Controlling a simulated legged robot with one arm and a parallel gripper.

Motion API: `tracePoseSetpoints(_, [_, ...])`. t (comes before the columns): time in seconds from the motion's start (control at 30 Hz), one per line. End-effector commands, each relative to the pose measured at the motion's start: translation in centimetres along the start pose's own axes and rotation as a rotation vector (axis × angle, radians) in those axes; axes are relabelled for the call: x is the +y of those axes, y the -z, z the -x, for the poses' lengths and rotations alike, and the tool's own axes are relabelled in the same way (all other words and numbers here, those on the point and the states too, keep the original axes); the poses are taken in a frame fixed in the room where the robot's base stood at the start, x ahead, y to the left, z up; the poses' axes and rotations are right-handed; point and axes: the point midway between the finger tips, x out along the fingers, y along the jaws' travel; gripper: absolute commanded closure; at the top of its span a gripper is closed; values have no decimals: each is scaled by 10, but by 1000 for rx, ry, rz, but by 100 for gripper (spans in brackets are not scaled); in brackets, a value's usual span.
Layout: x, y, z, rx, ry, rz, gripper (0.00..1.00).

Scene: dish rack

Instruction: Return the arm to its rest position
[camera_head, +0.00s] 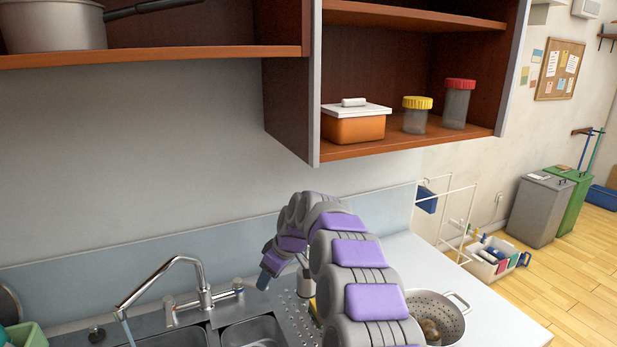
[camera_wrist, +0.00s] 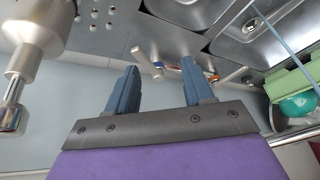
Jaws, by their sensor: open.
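My arm (camera_head: 352,252), with purple pads, rises from the lower right and bends over the counter to the left. My gripper (camera_head: 264,279) hangs near the wall, to the right of the faucet and above the drainboard of the sink. In the wrist view its two blue fingers (camera_wrist: 160,78) are spread apart with nothing held between them. Faucet parts show beyond the fingers.
A faucet (camera_head: 165,285) with running water stands over the metal sink (camera_head: 255,332). A colander (camera_head: 440,312) stands right of my arm. Shelves (camera_head: 395,140) with an orange box and two jars hang above. A green rack (camera_wrist: 290,85) holds a teal bowl.

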Motion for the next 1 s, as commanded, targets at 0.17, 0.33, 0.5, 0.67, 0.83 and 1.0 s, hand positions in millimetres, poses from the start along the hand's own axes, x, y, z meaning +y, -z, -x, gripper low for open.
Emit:
tracePoseSetpoints(0.17, [-30,-30,44,-32,26,-104,48])
tracePoseSetpoints(0.33, [-62,-65,76,-82,37,-202,48])
tracePoseSetpoints(0.5, [-96,-104,107,-133,29,-305,48])
tracePoseSetpoints(0.67, [-129,-149,130,-192,12,-408,48])
tracePoseSetpoints(0.83, [-165,-200,151,-253,-20,-526,48])
tracePoseSetpoints(1.0, [-203,-254,167,-315,-62,-654,48])
